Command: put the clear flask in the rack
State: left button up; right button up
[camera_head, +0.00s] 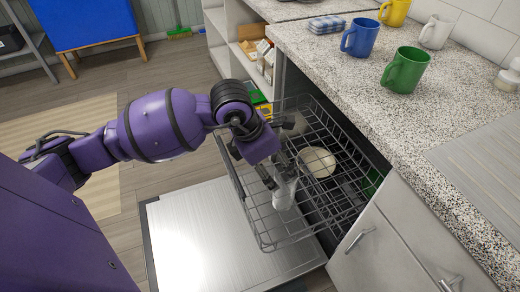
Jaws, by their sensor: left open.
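The clear flask (284,196) is inside the wire rack (262,247), near its front left part. It looks roughly upright, and its upper part is partly hidden by my left gripper. My left gripper (279,175) is open, pointing down over the rack, with its fingers around or just above the top of the flask. I cannot tell whether a finger touches it. The rack is pulled out of the dishwasher under the counter. My right gripper is not in view.
A pale round dish (317,161) sits in the rack behind the flask. The dishwasher door (195,235) lies open below. The speckled counter (440,125) holds a green mug (405,70), a blue mug (360,38), a white mug (436,32) and a yellow mug (395,12).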

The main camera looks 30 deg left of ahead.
pick_arm(q)
jog(key=s+d+n+h, duration=0.7)
jog(key=s+d+h, duration=0.6)
jog(key=d, duration=0.4)
jog(key=s+a+f+n+t+y, duration=0.2)
jog(key=a+f+n+t+y, duration=0.4)
jog(key=n, duration=0.7)
jog(key=s+a+f+n+t+y, duration=0.35)
jog(key=a+f+n+y, duration=0.35)
jog(key=n, duration=0.7)
jog(key=s+a+f+n+g+y, duration=0.1)
jog(key=s+a+f+n+g, duration=0.1)
jog(key=s, duration=0.7)
jog(key=s+a+f+n+g+y, duration=0.1)
jog(key=s+a+f+n+g, duration=0.1)
jog(key=s+f+n+g, duration=0.2)
jog(key=s+f+n, duration=0.3)
jog(key=s+f, duration=0.2)
jog(key=s, duration=0.1)
jog(key=shift+s+a+y, duration=0.15)
jog(key=shift+a+y, duration=0.05)
jog(key=shift+y, duration=0.1)
